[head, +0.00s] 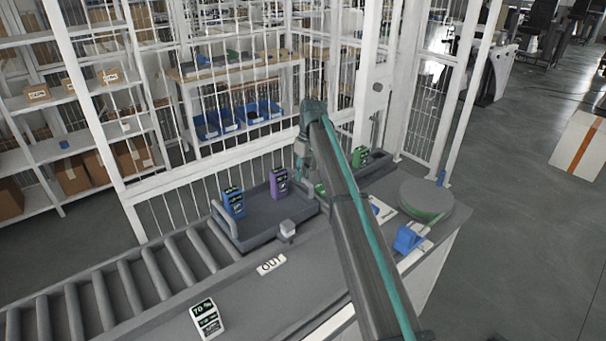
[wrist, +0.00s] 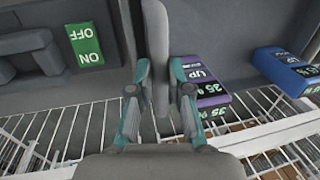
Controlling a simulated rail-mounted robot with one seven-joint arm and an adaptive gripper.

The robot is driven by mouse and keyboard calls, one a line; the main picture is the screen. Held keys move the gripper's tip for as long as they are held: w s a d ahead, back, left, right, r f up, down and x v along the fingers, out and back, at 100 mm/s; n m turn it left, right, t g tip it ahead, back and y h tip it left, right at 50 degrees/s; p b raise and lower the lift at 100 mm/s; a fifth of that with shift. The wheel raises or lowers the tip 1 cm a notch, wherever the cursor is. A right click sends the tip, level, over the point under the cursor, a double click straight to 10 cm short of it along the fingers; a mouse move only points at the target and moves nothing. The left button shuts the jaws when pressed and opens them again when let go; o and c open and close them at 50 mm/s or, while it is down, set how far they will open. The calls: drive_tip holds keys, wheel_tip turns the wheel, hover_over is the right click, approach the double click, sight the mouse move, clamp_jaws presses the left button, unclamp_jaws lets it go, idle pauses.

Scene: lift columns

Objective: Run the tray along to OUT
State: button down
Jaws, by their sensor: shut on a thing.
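The grey tray (head: 262,232) sits at the right end of the roller track, carrying a blue box (head: 233,202) and a purple box (head: 279,184). In the wrist view the purple box (wrist: 204,85) and blue box (wrist: 287,70) lie to the right of the tray's upright end wall (wrist: 157,45). My gripper (wrist: 160,95) is shut on that wall, one finger on each side. In the head view my gripper (head: 303,170) is at the tray's right end, its fingertips partly hidden by my arm. The white OUT label (head: 270,264) lies on the counter in front of the tray.
Bare rollers (head: 130,286) run left from the tray. A white-framed mesh fence (head: 230,150) stands behind. A small grey block (head: 287,229) sits at the tray's front edge. A round turntable (head: 425,200) is at right.

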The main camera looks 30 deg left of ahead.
drive_tip(key=c, duration=1.1)
unclamp_jaws()
drive_tip(key=shift+w, duration=0.35)
drive_tip(key=shift+s, duration=0.1)
drive_tip(key=shift+r, duration=0.2)
wheel_tip(320, 180, up, 12)
drive_tip(key=w, duration=0.2)
drive_tip(key=shift+d+f, duration=0.25)
drive_tip(key=shift+d, duration=0.15)
drive_tip(key=shift+w+r, duration=0.1)
